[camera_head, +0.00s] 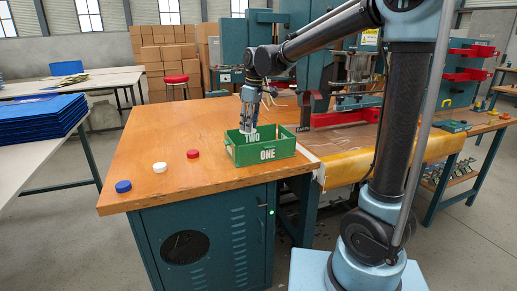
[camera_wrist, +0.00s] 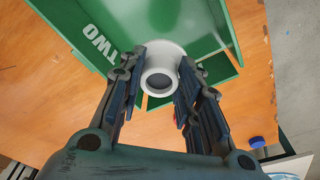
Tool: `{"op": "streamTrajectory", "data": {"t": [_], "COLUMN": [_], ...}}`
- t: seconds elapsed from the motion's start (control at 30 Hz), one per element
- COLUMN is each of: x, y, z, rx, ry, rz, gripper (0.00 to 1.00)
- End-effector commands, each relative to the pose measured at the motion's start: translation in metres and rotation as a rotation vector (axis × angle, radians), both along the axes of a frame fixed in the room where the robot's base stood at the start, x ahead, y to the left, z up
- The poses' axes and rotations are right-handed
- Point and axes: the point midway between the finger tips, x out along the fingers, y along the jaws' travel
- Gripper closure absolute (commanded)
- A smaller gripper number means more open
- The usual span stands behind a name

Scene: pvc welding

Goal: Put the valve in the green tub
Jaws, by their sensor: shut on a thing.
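The green tub (camera_head: 262,154) stands on the wooden bench, with ONE on its front and TWO on a panel behind. It also shows in the wrist view (camera_wrist: 120,25), with TWO on its green wall. My gripper (camera_head: 249,124) points down over the tub. In the wrist view its fingers (camera_wrist: 161,68) are shut on the valve (camera_wrist: 162,54), a white round piece with a dark opening. The valve overlaps the tub in that view; I cannot tell whether it touches the tub. In the head view the valve is small and mostly hidden by the gripper.
Blue (camera_head: 123,186), white (camera_head: 160,168) and red (camera_head: 193,154) caps lie in a row on the wooden bench (camera_head: 170,130) left of the tub. A machine with a red bar (camera_head: 345,117) stands to the right. The bench's left part is mostly clear.

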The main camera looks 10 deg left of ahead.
Motion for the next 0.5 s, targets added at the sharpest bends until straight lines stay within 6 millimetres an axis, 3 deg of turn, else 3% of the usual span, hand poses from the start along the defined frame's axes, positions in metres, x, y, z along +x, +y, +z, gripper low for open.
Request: {"op": "streamTrajectory", "data": {"t": [0.23,0.5], "x": [-0.002,-0.002], "y": [0.003,0.002], "z": [-0.039,-0.061], "rx": [0.0,0.0], "ry": [-0.001,-0.001], "rz": [0.004,0.004], "gripper": [0.87,0.87]}}
